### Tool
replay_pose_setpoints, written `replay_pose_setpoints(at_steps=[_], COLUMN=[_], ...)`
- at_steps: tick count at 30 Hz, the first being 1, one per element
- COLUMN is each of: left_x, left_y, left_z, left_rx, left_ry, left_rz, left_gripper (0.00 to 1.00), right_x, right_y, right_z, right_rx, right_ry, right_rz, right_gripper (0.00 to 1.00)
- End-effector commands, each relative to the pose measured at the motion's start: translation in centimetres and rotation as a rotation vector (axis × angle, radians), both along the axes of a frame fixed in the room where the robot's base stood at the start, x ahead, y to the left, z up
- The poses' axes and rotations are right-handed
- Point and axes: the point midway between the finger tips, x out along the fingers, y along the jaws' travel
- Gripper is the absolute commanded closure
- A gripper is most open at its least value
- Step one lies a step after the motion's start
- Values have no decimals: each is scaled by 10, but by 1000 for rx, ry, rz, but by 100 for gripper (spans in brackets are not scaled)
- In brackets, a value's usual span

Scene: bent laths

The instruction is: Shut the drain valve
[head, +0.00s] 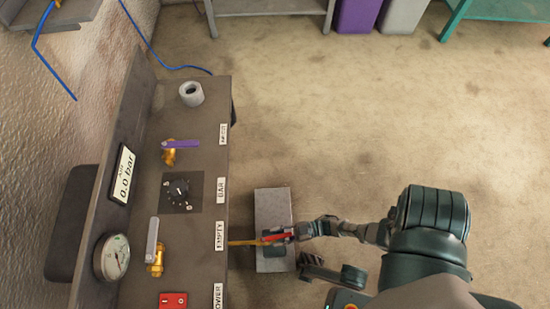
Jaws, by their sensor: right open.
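A brass pipe (242,243) sticks out of the bench's right side beside the EMPTY label. A red lever (276,237) shows at its outer end. I take this to be the drain valve; its body is largely hidden by my gripper. My right gripper (283,239) reaches in from the right and is open, with its fingers around or close beside the red lever. I cannot tell whether they touch it.
A grey block (272,205) lies below my gripper.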

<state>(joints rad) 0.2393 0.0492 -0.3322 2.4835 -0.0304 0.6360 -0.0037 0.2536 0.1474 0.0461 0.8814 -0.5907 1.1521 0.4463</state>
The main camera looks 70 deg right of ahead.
Motion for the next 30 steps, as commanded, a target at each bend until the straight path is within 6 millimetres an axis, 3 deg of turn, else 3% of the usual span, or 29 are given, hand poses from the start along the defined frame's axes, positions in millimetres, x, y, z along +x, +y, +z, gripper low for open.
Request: replay_pose_setpoints(at_steps=[11,16,30], left_x=[0,-1,-1], left_y=[0,0,0], left_z=[2,3,3], left_rx=[0,0,-2], left_ry=[-7,-10,-12], left_rz=[0,-1,1], left_gripper=[100,100,100], right_x=[5,5,2], right_y=[3,3,9], right_z=[0,0,1], right_rx=[0,0,1], right_ry=[-1,-1,-2], right_rz=[0,0,18], right_gripper=[59,100,100])
